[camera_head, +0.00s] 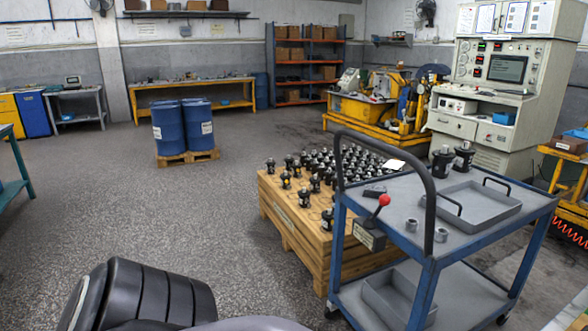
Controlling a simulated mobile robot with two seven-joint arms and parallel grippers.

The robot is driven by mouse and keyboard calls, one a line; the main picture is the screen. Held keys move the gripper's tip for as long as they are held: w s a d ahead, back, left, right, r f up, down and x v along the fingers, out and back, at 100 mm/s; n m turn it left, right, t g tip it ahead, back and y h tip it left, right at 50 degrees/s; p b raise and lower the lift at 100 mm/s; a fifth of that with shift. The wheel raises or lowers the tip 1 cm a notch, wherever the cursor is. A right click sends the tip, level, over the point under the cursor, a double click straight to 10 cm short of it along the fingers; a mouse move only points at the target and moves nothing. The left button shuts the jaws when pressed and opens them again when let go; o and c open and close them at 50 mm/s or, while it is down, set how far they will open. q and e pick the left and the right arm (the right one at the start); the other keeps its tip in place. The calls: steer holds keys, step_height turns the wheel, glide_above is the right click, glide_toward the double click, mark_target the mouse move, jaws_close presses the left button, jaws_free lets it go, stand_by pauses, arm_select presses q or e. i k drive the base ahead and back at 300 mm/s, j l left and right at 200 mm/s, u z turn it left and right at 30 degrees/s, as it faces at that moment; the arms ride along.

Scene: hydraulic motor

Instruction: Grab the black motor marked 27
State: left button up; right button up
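Many small black motors (326,177) stand upright in rows on a wooden crate (300,232) right of the middle. Two larger black motors, one (442,163) and another (463,157), stand upright side by side at the back of a blue cart's grey top. Any number marks are too small to read, so I cannot tell which motor is marked 27. Neither of my grippers shows. A black ribbed part of mine (140,295) fills the lower left and is well apart from the motors.
The blue cart (440,245) has a black handle (430,195), a red-knobbed lever (384,200), a grey tray (474,207) and two small metal rings. Blue barrels (183,130) stand on a pallet behind. A test console (497,80) stands at right. The floor at left is clear.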

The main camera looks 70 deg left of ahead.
mark_target(270, 164)
steer(key=u, duration=2.3)
steer(key=i+j+u, duration=0.25)
steer(key=i, duration=0.2)
steer(key=i+j+u, duration=0.2)
steer(key=i, duration=0.3)
steer(key=i+u, duration=0.25)
steer(key=i, duration=0.25)
steer(key=i+j+z, duration=0.25)
steer(key=i, duration=0.9)
steer(key=i+l, duration=0.1)
steer(key=i, duration=1.05)
steer(key=i+z, duration=0.3)
steer(key=i, duration=0.2)
steer(key=i+j+z, duration=0.25)
steer(key=i, duration=0.3)
steer(key=l, duration=0.1)
